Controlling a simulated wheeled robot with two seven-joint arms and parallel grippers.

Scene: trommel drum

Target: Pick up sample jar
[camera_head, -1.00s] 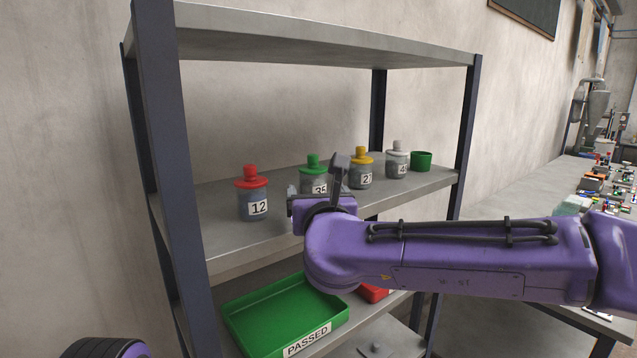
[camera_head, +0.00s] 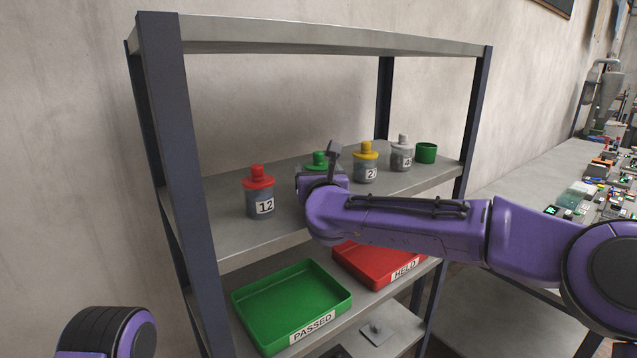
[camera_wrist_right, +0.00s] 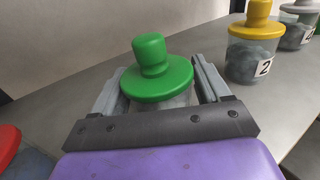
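Sample jars of clear grey-filled glass with coloured stoppers stand in a row on the upper shelf (camera_head: 232,240): a red-lidded jar "12" (camera_head: 260,192), a green-lidded jar (camera_head: 318,160), a yellow-lidded jar "2" (camera_head: 366,163) and a white-lidded jar (camera_head: 401,154). My right gripper (camera_head: 322,180) is at the green-lidded jar and hides most of its body in the head view. In the right wrist view, the open fingers of the gripper (camera_wrist_right: 158,88) lie either side of that jar (camera_wrist_right: 152,68), with its lid between them. Finger contact is not clear. My left gripper is out of view.
A green cup (camera_head: 426,153) stands at the shelf's right end. Below are a green "PASSED" tray (camera_head: 313,328) and a red "HELD" tray (camera_head: 404,271). Dark shelf posts (camera_head: 180,170) flank the space. A cluttered bench (camera_head: 500,235) stands at right.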

